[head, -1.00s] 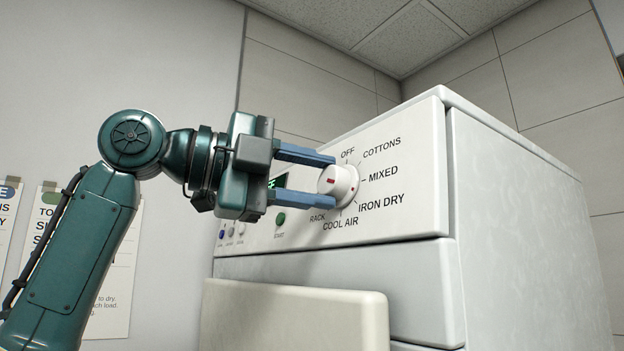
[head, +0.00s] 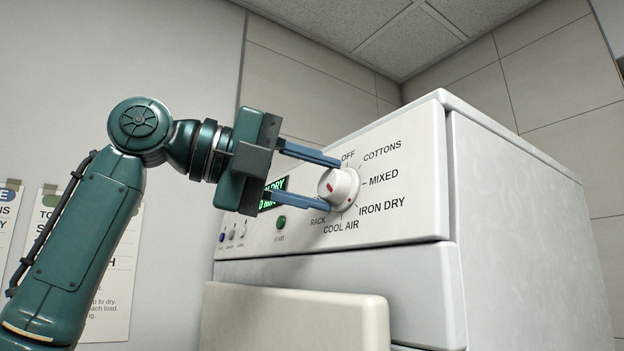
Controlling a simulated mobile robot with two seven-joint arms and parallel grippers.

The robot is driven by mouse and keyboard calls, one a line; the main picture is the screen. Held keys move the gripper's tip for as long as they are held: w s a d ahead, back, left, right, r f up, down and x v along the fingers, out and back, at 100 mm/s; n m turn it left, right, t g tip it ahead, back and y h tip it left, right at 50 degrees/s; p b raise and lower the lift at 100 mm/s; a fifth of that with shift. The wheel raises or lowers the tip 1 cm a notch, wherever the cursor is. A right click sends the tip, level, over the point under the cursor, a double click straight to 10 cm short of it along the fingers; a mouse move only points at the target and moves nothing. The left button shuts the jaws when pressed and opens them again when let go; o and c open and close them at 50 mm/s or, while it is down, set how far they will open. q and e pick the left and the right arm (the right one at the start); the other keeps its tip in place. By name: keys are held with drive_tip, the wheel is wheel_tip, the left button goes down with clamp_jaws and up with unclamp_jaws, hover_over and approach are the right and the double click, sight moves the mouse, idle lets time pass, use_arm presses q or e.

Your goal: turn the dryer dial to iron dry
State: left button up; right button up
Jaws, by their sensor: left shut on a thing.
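The round white dial (head: 340,186) with a red mark on its face is on the dryer's front panel (head: 410,215). Its labels run OFF, COTTONS, MIXED, IRON DRY (head: 382,206), COOL AIR and RACK. The face mark slants toward the lower right, on the IRON DRY side; its exact setting is hard to read. My left gripper (head: 323,181) is shut on the dial, one blue finger above and one below left. The gripper body partly covers a green-lit display (head: 272,195), whose upper line ends in "DRY". My right gripper is not in view.
A green start button (head: 281,222) and several small buttons (head: 231,235) sit left of the dial. A cream panel (head: 290,318) stands out below the dryer's control panel. Posters (head: 110,300) hang on the left wall, behind my arm.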

use_arm(q)
drive_tip(key=o, duration=1)
drive_tip(key=shift+s+a+r, duration=0.1)
drive_tip(key=shift+s+a, duration=0.1)
drive_tip(key=shift+a, duration=0.3)
drive_tip(key=b+v, duration=0.1)
drive_tip(key=v, duration=1.1)
drive_tip(key=shift+s+r+b, duration=0.1)
drive_tip(key=shift+b, duration=0.3)
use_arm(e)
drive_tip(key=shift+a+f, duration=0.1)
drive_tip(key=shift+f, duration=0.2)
